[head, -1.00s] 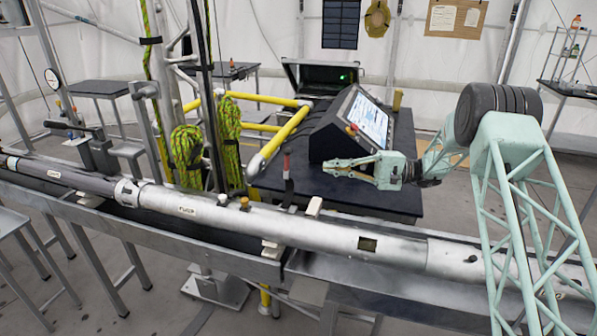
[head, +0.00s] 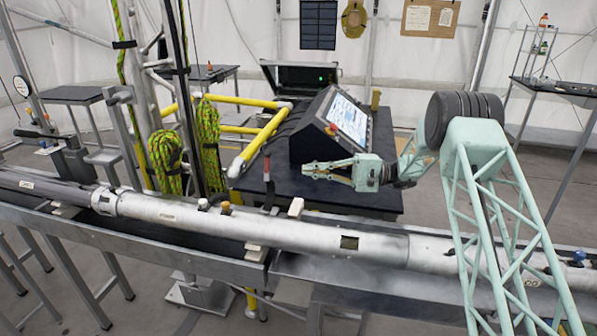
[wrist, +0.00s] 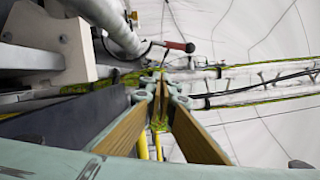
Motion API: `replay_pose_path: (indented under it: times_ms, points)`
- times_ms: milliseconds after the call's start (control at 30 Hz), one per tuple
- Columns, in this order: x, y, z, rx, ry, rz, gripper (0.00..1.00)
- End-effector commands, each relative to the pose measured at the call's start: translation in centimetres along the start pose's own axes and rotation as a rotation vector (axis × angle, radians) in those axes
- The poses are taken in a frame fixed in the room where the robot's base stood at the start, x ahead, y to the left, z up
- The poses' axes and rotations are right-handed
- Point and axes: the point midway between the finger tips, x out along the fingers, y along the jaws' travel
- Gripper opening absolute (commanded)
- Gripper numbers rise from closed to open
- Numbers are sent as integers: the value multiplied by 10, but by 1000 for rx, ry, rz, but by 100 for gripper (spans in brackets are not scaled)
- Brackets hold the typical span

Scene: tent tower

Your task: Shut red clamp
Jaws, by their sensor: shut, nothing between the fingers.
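The red clamp shows as a small upright handle with a red tip (head: 267,164), behind the long silver tube at the trough's back edge. In the wrist view its red handle (wrist: 178,46) lies above and slightly right of my fingertips. My gripper (head: 304,168) is shut and empty, a little to the right of the handle in the head view, its fingers pointing left. In the wrist view the tan-padded fingers of my gripper (wrist: 161,88) meet at their tips. I see no contact with the handle. The clamp's base is hard to make out.
The silver tube (head: 290,230) lies along the metal trough (head: 200,245). A black console with a screen (head: 343,118) stands close behind my gripper on a dark table. Yellow pipes (head: 262,142) and green ropes (head: 207,135) are to the left. A pale block (head: 296,207) stands beside the tube.

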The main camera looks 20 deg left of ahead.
Motion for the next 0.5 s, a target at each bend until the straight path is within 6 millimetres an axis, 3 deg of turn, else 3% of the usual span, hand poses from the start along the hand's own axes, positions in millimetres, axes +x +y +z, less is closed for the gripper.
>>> replay_pose_path:
  times_ms: [500]
  points:
    - [54, 0, 0, 0, -1, 0, 0]
